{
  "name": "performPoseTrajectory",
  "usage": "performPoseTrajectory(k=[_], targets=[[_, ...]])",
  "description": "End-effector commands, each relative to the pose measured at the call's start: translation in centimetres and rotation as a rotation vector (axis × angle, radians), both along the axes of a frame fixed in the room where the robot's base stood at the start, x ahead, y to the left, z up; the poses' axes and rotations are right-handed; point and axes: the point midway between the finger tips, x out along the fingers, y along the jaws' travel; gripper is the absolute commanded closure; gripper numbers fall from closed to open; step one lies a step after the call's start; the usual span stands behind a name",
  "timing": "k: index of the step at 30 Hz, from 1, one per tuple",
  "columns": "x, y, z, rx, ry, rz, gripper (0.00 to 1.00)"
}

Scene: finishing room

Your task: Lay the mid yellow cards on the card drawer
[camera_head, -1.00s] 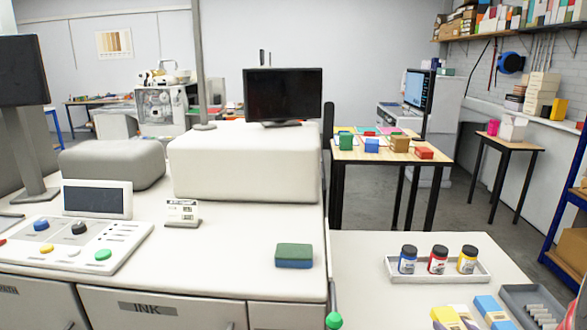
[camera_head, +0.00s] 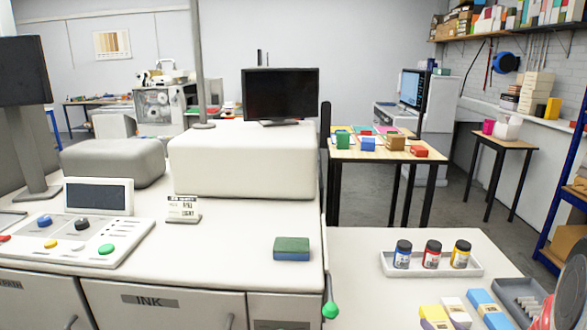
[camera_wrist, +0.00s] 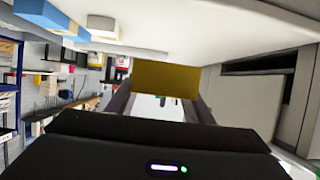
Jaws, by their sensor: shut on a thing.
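In the wrist view my gripper (camera_wrist: 164,102) is shut on a dark yellow block, taken to be the mid yellow cards (camera_wrist: 165,78). The block is held up between the fingertips, beside a pale surface. The gripper and held cards cannot be made out in the head view. I cannot tell for certain which thing is the card drawer; the wrist view shows a dark opening (camera_wrist: 258,66) in pale furniture at right.
On the right-hand counter in the head view stand a white tray (camera_head: 432,270) of three ink jars, yellow (camera_head: 434,316), white (camera_head: 456,312) and blue (camera_head: 486,306) packs, and a grey compartment tray (camera_head: 512,291). A green-and-blue block (camera_head: 291,248) lies on the ink cabinet top.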

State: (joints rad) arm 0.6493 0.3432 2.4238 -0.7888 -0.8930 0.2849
Motion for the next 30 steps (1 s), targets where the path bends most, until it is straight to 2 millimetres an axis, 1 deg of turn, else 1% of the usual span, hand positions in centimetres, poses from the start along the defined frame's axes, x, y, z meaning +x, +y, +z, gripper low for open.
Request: performPoseTrajectory(k=[1,5,10,21,25,27,30], targets=[[0.4,1.1,0.3,-0.001,-0.002,0.013,0.81],[1.2,3.9,0.8,-0.001,-0.002,0.044,0.81],[2.2,8.3,1.7,-0.001,-0.003,0.098,0.81],[3.3,18.2,3.9,-0.001,-0.003,0.251,0.81],[3.5,20.5,4.4,0.000,-0.002,0.292,0.81],[3.5,21.1,4.4,0.000,-0.001,0.303,0.81],[3.5,21.5,4.4,0.000,-0.001,0.311,0.81]])
